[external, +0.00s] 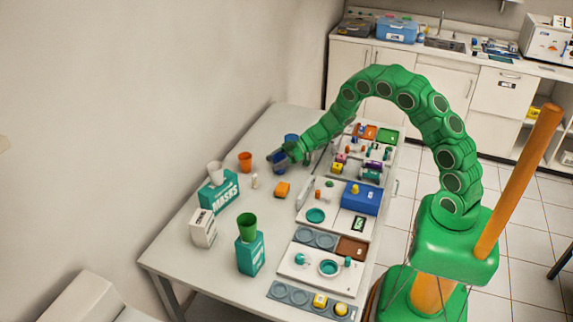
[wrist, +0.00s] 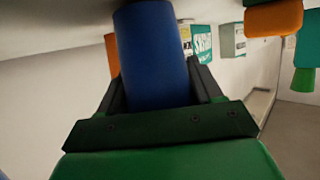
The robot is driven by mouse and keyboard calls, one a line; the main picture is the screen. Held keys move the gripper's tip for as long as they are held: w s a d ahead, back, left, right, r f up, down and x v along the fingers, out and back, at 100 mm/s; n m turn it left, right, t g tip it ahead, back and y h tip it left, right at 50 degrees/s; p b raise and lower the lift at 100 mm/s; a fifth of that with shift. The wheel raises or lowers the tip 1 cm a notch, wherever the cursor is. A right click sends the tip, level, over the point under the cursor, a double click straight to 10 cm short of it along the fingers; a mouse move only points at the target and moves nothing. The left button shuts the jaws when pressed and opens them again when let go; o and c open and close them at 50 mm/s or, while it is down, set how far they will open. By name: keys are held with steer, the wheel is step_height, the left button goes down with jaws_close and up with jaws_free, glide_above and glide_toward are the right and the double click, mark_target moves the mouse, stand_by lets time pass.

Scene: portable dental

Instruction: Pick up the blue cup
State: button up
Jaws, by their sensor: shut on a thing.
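The blue cup (wrist: 152,55) is a plain blue cylinder and stands out large between the two dark fingers in the wrist view. My gripper (wrist: 155,100) is shut on it, with a finger against each side. The cup's end nearest my palm is hidden by the gripper. In the external view my gripper (external: 277,158) is low over the far part of the white table, with a little of the held blue showing at its fingers. A second blue shape (external: 291,139) shows just behind my gripper. I cannot tell whether the held cup touches the table.
A teal masks box (external: 219,193) bears a white cup (external: 215,172). A green cup (external: 247,226) stands on another teal box (external: 251,255). Trays with small items line the table's right side.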

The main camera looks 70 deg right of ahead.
steer(key=shift+r, duration=0.45)
steer(key=s+a+r, duration=0.1)
steer(key=s+r, duration=1)
steer(key=s, duration=0.3)
steer(key=shift+r, duration=0.3)
